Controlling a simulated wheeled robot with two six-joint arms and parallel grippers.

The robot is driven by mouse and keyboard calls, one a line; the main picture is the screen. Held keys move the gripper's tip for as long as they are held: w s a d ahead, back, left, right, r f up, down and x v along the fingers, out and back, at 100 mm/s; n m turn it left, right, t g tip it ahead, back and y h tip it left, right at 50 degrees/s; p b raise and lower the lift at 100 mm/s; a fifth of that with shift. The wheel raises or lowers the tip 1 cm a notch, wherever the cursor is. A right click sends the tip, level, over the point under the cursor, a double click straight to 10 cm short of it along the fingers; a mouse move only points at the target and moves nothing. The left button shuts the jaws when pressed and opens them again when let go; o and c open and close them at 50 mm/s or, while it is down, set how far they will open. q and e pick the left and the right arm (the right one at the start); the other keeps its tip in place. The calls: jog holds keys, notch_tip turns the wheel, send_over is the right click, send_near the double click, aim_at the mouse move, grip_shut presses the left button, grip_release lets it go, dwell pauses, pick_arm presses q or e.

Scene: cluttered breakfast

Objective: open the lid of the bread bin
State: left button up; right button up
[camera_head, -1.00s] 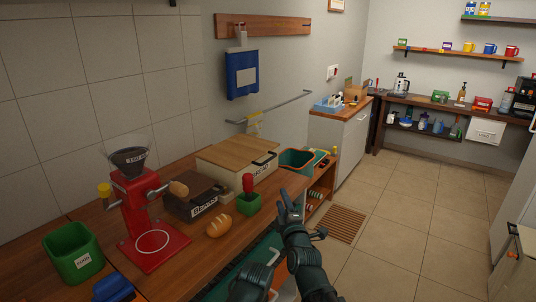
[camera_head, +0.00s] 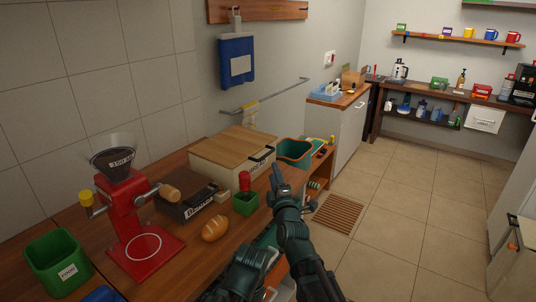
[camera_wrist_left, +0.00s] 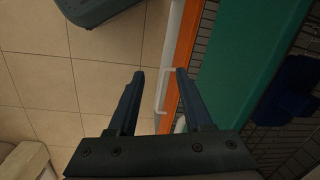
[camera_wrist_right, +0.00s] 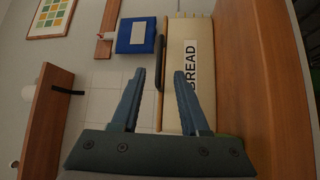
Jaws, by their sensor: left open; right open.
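The bread bin (camera_head: 215,165) stands on the counter against the wall, cream with a wooden lid (camera_head: 237,145). The lid is shut. Its dark handle (camera_head: 262,154) is at the front edge. The right wrist view shows the bin's front (camera_wrist_right: 175,40), its BREAD label and the handle (camera_wrist_right: 146,90). My right gripper (camera_head: 275,172) is open and empty, in front of the bin and apart from it; its fingers (camera_wrist_right: 160,76) point at the front. My left gripper (camera_wrist_left: 158,78) is open and low, pointing down near a white bar handle (camera_wrist_left: 165,92).
A red grinder (camera_head: 130,215) is further left. The floor (camera_head: 400,210) is open at right.

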aim_at(268, 154)
jog(key=p+x, duration=0.1)
jog(key=x, duration=1)
jog(key=shift+s, duration=0.1)
grip_shut()
dwell(0.9)
